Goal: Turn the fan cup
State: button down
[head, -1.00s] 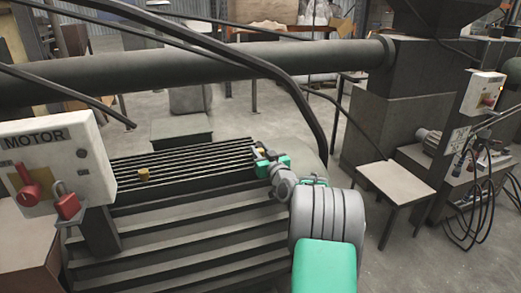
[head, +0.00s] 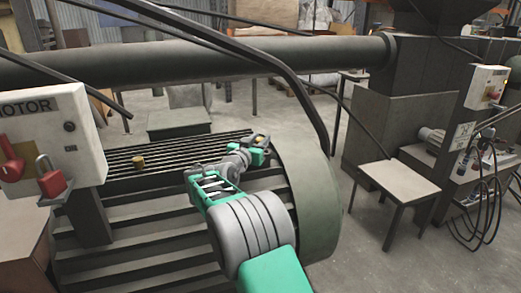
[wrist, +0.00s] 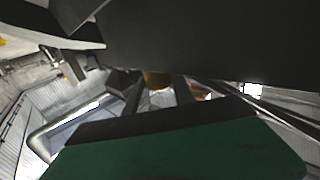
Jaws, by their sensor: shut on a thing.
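My gripper (head: 262,139) is at the far right end of the dark ribbed housing, beside its rounded end. In the wrist view, a small brass-yellow cup (wrist: 157,79) shows between the two dark fingers (wrist: 158,93), and they are shut on it. Most of this cup is hidden by the fingers and the gripper body. It is too small in the head view to tell its turn angle. A second small brass cup (head: 138,161) stands upright on the left part of the ribbed top (head: 180,152), apart from my gripper.
A motor switch box (head: 50,140) with a red knob and red padlock stands at the left. A thick dark pipe (head: 200,62) crosses behind the housing, and a black cable (head: 285,72) hangs near my gripper. A small table (head: 398,182) stands at right.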

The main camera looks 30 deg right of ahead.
jog(key=shift+f+m+g+h+b, duration=0.1)
jog(key=shift+m+g+h+b, duration=0.25)
jog(key=shift+g, duration=0.25)
jog(key=c, duration=1.1)
grip_release()
jog(key=shift+o, duration=0.2)
jog(key=v, duration=0.7)
jog(key=shift+s+a, duration=0.15)
jog(key=shift+a, duration=0.15)
